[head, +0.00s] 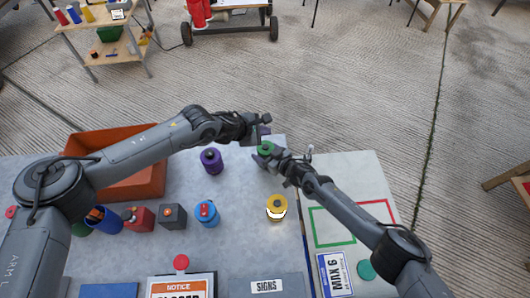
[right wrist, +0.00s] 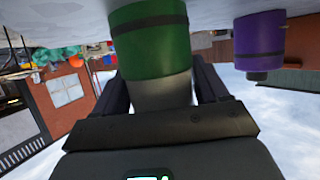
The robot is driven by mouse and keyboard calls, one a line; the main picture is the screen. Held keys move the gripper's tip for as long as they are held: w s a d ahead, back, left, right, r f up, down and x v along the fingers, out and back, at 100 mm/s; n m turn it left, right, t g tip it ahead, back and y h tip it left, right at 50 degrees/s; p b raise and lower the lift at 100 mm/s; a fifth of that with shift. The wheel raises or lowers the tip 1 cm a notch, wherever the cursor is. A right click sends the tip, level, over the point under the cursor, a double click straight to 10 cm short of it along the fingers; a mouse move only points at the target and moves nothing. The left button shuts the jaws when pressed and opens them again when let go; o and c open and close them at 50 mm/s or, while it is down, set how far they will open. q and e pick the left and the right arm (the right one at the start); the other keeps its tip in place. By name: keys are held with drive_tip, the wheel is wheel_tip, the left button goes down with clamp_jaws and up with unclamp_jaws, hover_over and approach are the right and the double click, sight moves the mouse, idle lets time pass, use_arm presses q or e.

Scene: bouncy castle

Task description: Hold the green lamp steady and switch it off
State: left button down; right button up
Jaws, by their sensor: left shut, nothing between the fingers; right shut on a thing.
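The green lamp (head: 265,147) stands near the far edge of the grey table. It also shows in the right wrist view (right wrist: 152,45), with a green band above a pale grey part. My right gripper (head: 272,157) is shut on the lamp from the near right side; one finger shows on each side of the grey part. My left gripper (head: 262,130) is shut and empty, close beside the lamp on its far side, over the table's far edge. I cannot tell whether it touches the lamp. The lamp's switch and light are too small or hidden to make out.
A purple lamp (head: 211,161) stands to the left, below my left forearm. A yellow lamp (head: 277,207), blue lamp (head: 207,213) and grey box (head: 173,216) stand nearer. An orange bin (head: 150,182) is at far left. Green and red outlined squares (head: 332,240) lie right.

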drive_tip(key=o, duration=1.3)
drive_tip(key=shift+o, duration=0.2)
drive_tip(key=shift+s+d, duration=0.1)
